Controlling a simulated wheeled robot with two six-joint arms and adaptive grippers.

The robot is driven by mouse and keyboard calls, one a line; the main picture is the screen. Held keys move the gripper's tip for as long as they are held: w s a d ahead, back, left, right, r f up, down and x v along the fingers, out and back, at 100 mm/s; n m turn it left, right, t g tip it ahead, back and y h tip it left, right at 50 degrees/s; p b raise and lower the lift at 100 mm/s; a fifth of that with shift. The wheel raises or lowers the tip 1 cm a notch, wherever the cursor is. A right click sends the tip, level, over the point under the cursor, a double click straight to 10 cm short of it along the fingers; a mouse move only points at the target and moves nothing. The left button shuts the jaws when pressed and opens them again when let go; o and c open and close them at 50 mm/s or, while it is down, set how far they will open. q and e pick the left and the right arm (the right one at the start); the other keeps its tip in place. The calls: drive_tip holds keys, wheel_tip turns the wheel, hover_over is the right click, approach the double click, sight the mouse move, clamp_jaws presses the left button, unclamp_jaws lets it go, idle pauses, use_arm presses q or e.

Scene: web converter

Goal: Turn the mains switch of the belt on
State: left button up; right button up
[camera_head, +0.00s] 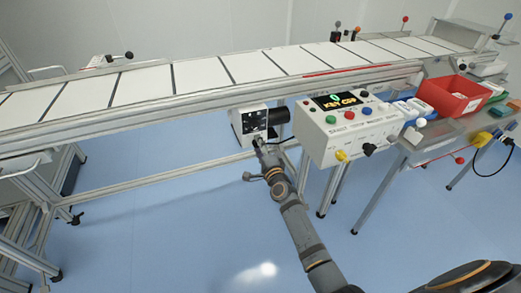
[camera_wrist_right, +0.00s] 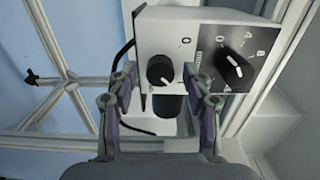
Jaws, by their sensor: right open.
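A white switch box (camera_head: 238,124) hangs under the conveyor belt (camera_head: 200,75) in the head view. In the right wrist view the box (camera_wrist_right: 195,22) carries a small black rotary knob (camera_wrist_right: 160,70) with a white pointer, and a larger black knob (camera_wrist_right: 234,68) on a black plate with white marks. I cannot tell from the lettering which one is the mains switch. My right gripper (camera_wrist_right: 161,88) is open, with the small knob between its fingertips; contact cannot be told. The right gripper (camera_head: 262,146) is at the box front in the head view. My left gripper is not in view.
A white control panel (camera_head: 345,133) with colored buttons and a lit display stands to the right of the box. A red bin (camera_head: 455,95) is on the side table. Frame legs (camera_head: 333,190) stand nearby. Blue floor (camera_head: 160,210) is free in front.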

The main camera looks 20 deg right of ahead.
drive_tip(key=s, duration=1.2)
drive_tip(key=shift+d, duration=0.2)
